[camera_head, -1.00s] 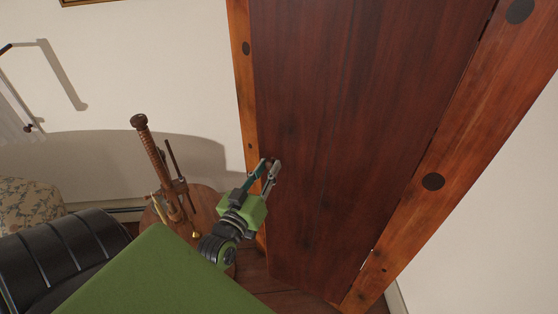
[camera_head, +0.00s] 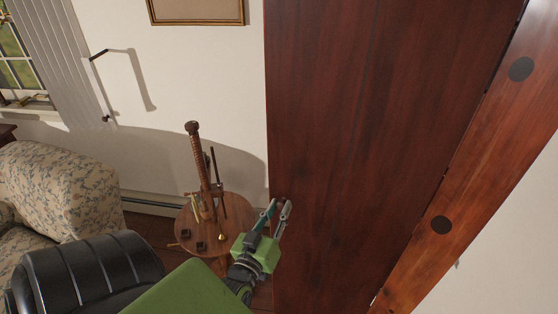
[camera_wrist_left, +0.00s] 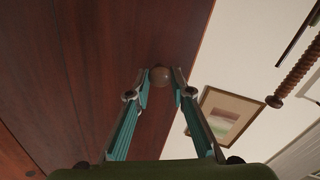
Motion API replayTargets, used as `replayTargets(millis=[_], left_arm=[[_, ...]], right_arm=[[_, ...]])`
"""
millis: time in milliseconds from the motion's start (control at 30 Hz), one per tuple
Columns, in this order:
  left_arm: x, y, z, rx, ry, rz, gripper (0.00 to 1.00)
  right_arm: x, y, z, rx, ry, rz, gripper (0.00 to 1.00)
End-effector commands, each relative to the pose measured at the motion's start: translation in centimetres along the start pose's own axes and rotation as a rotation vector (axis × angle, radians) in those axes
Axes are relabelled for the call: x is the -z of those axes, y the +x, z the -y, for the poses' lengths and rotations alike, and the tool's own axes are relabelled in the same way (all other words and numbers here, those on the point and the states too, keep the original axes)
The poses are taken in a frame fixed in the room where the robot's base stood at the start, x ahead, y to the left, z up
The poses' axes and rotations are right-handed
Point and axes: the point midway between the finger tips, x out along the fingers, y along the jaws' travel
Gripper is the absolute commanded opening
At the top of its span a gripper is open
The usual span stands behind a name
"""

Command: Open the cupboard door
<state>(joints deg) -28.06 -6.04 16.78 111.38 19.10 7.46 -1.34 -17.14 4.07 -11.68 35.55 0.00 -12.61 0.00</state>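The cupboard door (camera_head: 350,140) is a tall dark red-brown wooden panel. It stands partly open, and its left edge hides the left frame post in the head view. The door also fills the left of the left wrist view (camera_wrist_left: 90,60), with the wall beyond its edge. A small round knob (camera_wrist_left: 160,76) sits near that edge. The knob is mostly hidden by the fingers in the head view. My right gripper is not in view.
A round wooden side table (camera_head: 238,208) with a wooden screw press (camera_head: 203,175) stands left of my gripper. A floral armchair (camera_head: 60,185) is farther left. The orange-brown right frame post (camera_head: 475,150) has dark round plugs. A framed picture (camera_head: 197,10) hangs on the wall.

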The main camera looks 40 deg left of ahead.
Motion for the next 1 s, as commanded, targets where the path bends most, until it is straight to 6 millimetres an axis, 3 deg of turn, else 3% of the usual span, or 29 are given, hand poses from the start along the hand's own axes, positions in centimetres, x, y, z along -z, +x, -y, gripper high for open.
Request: replayTargets(millis=[33, 100, 533, 1000], left_arm=[[0.2, 0.1, 0.0, 0.0, -0.003, -0.005, 0.26], [0.2, 0.1, 0.0, 0.0, -0.003, -0.004, 0.38], [-0.1, -0.7, 0.1, 0.001, -0.001, 0.001, 0.38], [-0.1, -9.2, 0.1, 0.001, -0.001, 0.003, 0.38]], right_arm=[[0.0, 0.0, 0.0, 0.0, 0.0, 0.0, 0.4], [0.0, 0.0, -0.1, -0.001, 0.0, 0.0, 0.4], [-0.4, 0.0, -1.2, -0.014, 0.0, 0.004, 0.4], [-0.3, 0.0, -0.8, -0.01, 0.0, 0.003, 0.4]])
